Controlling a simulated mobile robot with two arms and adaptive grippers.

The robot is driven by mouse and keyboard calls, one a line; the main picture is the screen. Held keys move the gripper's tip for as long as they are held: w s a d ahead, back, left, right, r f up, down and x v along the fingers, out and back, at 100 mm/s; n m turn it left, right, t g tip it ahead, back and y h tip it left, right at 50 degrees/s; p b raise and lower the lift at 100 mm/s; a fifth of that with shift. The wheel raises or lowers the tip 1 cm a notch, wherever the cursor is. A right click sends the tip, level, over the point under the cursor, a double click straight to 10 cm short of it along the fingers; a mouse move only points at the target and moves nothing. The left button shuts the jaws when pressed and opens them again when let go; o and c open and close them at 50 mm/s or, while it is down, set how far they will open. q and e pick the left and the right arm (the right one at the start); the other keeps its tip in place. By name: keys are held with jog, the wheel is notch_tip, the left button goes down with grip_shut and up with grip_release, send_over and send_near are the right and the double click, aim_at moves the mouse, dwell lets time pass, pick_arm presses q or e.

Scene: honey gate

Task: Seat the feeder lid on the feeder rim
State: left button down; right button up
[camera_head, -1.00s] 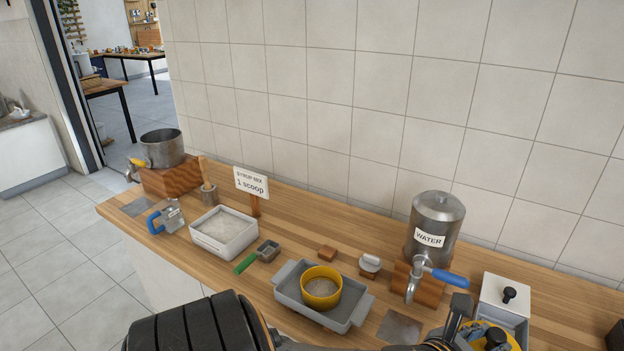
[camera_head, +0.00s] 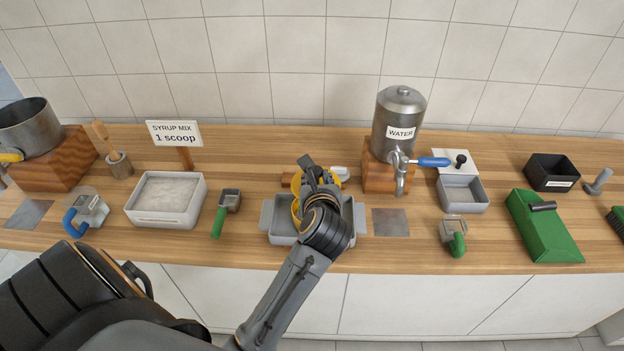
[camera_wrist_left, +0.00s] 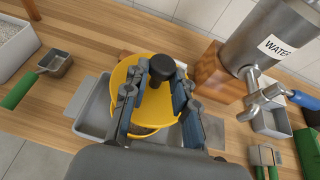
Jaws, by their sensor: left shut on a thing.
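The yellow feeder lid (camera_wrist_left: 123,76) with its black knob (camera_wrist_left: 161,68) is in my left gripper (camera_wrist_left: 160,80), whose fingers are shut on the knob. In the head view the left gripper (camera_head: 318,183) is over the grey tray (camera_head: 278,224), and its wrist hides most of the lid and feeder. In the left wrist view the lid is over the yellow feeder (camera_wrist_left: 152,143). A gap at the near side shows the feeder's brownish inside. I cannot tell whether the lid touches the rim elsewhere. My right gripper is not in view.
The water tank (camera_head: 399,120) on its wooden block, with a blue-handled tap (camera_head: 430,162), stands right of the tray. A green-handled scoop (camera_head: 226,212) and a white powder tub (camera_head: 166,199) are to the left. A bare metal plate (camera_head: 390,222) lies beside the tray.

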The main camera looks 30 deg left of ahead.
pick_arm(q)
jog(key=shift+a+f, duration=0.2)
jog(key=shift+f, duration=0.45)
jog(key=shift+s+a, duration=0.1)
jog(key=shift+s+f+b, duration=0.1)
jog(key=shift+f+b, duration=0.3)
jog(key=shift+f, duration=0.25)
jog(key=shift+f+b, duration=0.85)
jog(key=shift+f, duration=0.55)
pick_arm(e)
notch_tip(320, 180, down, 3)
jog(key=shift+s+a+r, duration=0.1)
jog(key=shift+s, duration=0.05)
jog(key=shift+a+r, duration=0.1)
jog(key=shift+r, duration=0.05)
